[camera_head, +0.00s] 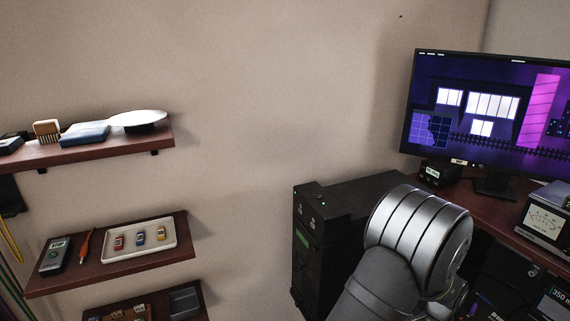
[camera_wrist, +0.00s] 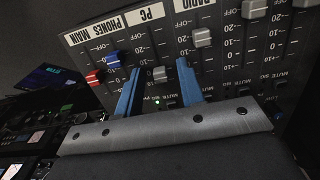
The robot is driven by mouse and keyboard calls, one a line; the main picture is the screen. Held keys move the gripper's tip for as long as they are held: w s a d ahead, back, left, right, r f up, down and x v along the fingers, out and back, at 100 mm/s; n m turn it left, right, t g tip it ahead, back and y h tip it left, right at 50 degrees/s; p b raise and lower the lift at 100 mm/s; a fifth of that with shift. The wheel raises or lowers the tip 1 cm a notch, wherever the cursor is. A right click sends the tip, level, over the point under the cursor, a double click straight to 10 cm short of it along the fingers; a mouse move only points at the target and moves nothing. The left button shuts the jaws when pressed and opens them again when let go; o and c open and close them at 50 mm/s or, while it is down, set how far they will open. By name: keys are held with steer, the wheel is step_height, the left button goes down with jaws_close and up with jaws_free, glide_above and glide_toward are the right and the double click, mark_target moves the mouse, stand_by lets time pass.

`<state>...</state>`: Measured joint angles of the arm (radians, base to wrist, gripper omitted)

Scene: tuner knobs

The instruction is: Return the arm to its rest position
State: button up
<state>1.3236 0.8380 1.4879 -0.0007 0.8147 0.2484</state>
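In the wrist view, my gripper (camera_wrist: 157,66) has two blue fingers set well apart, pointing at a dark fader panel (camera_wrist: 150,40). A grey fader cap (camera_wrist: 159,74) on the PC strip shows in the gap between the fingers, with space on both sides. How far the fingertips are from the panel I cannot tell. In the head view, a bulky silver joint of my arm (camera_head: 418,238) is raised at the lower right. My gripper is out of sight there.
The panel also has red (camera_wrist: 92,78), blue (camera_wrist: 113,60) and other grey caps (camera_wrist: 202,37). In the head view, a monitor (camera_head: 490,110) stands behind my arm and a black cabinet (camera_head: 318,245) beside it. Shelves (camera_head: 150,258) hold small items at left. The wall between is bare.

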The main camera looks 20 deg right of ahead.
steer(key=a, duration=0.1)
steer(key=a+r, duration=0.1)
steer(key=shift+a, duration=0.35)
step_height(320, 180, up, 22)
steer(key=a+n, duration=0.2)
steer(key=n, duration=1.2)
steer(key=shift+h, duration=0.4)
steer(key=shift+o, duration=0.3)
steer(key=o, duration=1.4)
steer(key=d+f+n, duration=0.1)
steer(key=f, duration=0.1)
steer(key=d+f+n, duration=0.1)
steer(key=f, duration=0.2)
steer(key=d+f+n, duration=0.1)
steer(key=f+n, duration=0.1)
steer(key=f, duration=0.1)
steer(key=shift+d, duration=0.15)
